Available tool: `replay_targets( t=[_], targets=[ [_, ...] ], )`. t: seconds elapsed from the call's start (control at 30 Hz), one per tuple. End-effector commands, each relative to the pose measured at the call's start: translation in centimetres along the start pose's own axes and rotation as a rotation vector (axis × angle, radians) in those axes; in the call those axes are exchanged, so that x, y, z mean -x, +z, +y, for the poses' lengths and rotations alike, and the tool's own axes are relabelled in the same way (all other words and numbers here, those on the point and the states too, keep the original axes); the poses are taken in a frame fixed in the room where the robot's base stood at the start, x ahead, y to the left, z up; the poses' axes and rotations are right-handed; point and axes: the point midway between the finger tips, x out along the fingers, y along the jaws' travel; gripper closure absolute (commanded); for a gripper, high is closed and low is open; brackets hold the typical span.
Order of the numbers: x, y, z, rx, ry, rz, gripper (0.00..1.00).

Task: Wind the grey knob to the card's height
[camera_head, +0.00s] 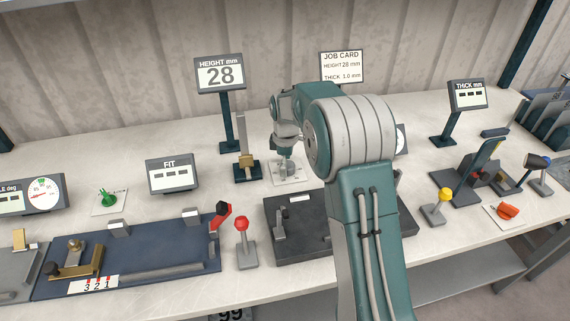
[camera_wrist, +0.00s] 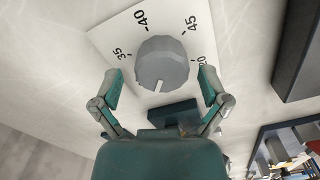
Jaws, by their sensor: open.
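The grey knob (camera_wrist: 162,60) stands on a white dial plate (camera_wrist: 112,32) marked 35, 40 and 45, with another number partly hidden. A pale pointer line shows on the knob's side nearest my gripper. My gripper (camera_wrist: 160,84) is open, with one finger on each side of the knob and visible gaps between. In the head view my gripper (camera_head: 287,152) is above the plate (camera_head: 292,180) and largely hides the knob. The height display (camera_head: 220,75) reads 28. The job card (camera_head: 341,66) reads height 28 mm, thick 1.0 mm.
A brass-and-dark height stand (camera_head: 246,165) is close left of my gripper. A dark block fixture (camera_head: 296,240) lies in front. A red-topped lever (camera_head: 242,228) and yellow-topped lever (camera_head: 443,196) stand nearby. The thickness display (camera_head: 468,95) shows dashes, as does the fit display (camera_head: 173,173).

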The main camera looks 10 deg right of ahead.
Motion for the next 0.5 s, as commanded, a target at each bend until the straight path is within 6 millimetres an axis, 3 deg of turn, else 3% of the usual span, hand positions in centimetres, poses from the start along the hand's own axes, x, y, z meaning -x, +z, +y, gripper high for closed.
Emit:
replay_targets(
  t=[0.23, 0.5],
  targets=[
    [1.6, 0.0, 0.0, 0.0, 0.001, 0.0, 0.05],
    [7.2, -0.1, 0.1, 0.0, 0.003, 0.0, 0.05]
  ],
)
